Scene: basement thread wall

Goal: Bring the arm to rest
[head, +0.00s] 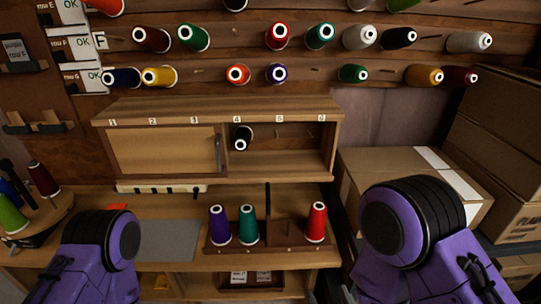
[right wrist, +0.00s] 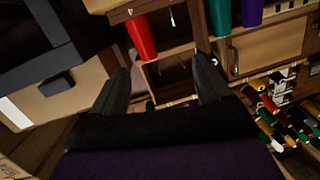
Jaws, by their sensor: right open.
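My right gripper (right wrist: 163,82) shows in the right wrist view, with its two dark fingers apart and nothing between them. Beyond the fingers is the wooden shelf unit, with a red spool (right wrist: 141,38) near the left finger; it looks apart from the finger. In the head view my two purple arms rise from the bottom edge, one on each side. I cannot make out the right gripper clearly there, and my left gripper does not show.
A shelf (head: 310,249) holds a purple spool (head: 220,225), a teal spool (head: 249,225) and a red spool (head: 316,222). A black spool (head: 242,138) is in the open cabinet compartment. Cardboard boxes (head: 375,168) stand at right. Several spools hang on the wall.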

